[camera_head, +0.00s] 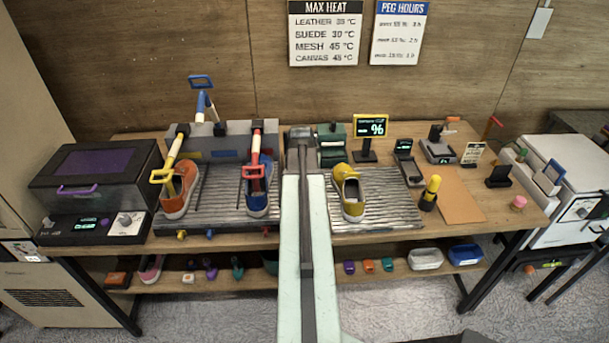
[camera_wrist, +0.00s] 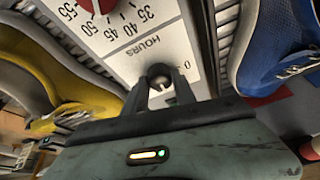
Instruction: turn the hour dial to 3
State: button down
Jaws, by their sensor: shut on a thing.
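The hour dial (camera_wrist: 160,72) is a small dark round knob on a white panel (camera_wrist: 135,45) marked HOURS, in the wrist view. My gripper (camera_wrist: 161,88) is shut on this knob, one dark finger on either side. A "0" and a "3" show beside the fingers; the other hour marks are hidden, and I cannot tell where the dial points. In the head view my arm covers the panel and the dial, and the gripper's fingers cannot be made out there.
A red temperature knob (camera_wrist: 104,4) with a numbered scale sits beside the hour dial. A yellow shoe (camera_head: 352,193) and a blue shoe (camera_head: 257,199) stand on ribbed racks at either side of my arm. A percent display (camera_head: 371,126) stands behind the yellow shoe.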

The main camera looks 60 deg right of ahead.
jog(key=m+g, duration=0.1)
jog(key=m, duration=0.4)
jog(key=shift+w+g+h, duration=0.15)
jog(key=shift+g+h, duration=0.15)
jog(key=shift+g, duration=0.1)
dwell(0.3)
jog(key=c, duration=1)
grip_release()
jog(key=p+v, duration=0.7)
jog(key=shift+a+r, duration=0.15)
jog(key=shift+r, duration=0.25)
jog(key=shift+c, duration=0.2)
